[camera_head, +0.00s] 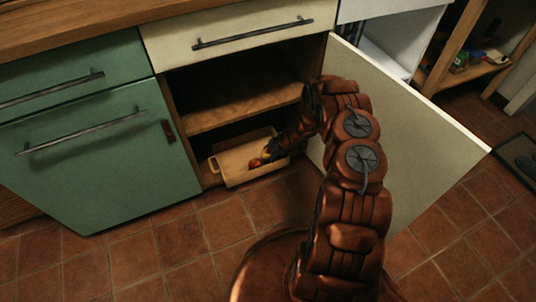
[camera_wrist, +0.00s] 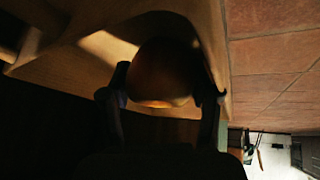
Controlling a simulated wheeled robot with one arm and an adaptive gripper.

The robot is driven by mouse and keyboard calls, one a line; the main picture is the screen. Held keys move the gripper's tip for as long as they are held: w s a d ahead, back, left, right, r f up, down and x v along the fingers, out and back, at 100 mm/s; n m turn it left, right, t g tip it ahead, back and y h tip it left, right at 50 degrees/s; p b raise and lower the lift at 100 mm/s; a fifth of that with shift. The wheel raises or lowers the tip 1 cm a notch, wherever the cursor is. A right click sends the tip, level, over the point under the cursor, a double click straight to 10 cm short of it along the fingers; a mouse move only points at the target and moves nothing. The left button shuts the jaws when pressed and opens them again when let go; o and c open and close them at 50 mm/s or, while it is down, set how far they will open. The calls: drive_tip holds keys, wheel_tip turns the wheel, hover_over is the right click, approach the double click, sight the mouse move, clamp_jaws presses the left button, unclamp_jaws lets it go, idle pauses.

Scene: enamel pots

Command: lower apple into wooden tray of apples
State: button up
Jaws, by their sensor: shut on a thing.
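The wooden tray (camera_head: 238,178) is a pale box at the bottom of the open cabinet, jutting out a little at the front. My gripper (camera_head: 272,150) reaches down into its right part. In the wrist view my gripper (camera_wrist: 161,90) is shut on a dark orange-brown apple (camera_wrist: 162,72), one finger on each side. The tray's pale inside (camera_wrist: 112,46) shows around the apple. Small red and yellow patches (camera_head: 257,161) show by the fingers in the head view; I cannot tell which are the held apple and which are other apples. Whether the apple touches the tray floor is unclear.
An open white cabinet door (camera_head: 405,135) stands right of my arm. A wooden shelf (camera_head: 235,108) lies above the tray, and a cream drawer (camera_head: 240,35) above that. Green cabinet fronts (camera_head: 95,165) are at left. The tiled floor (camera_head: 150,255) in front is clear.

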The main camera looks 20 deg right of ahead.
drive_tip(key=o, duration=1.3)
drive_tip(key=v, duration=1.2)
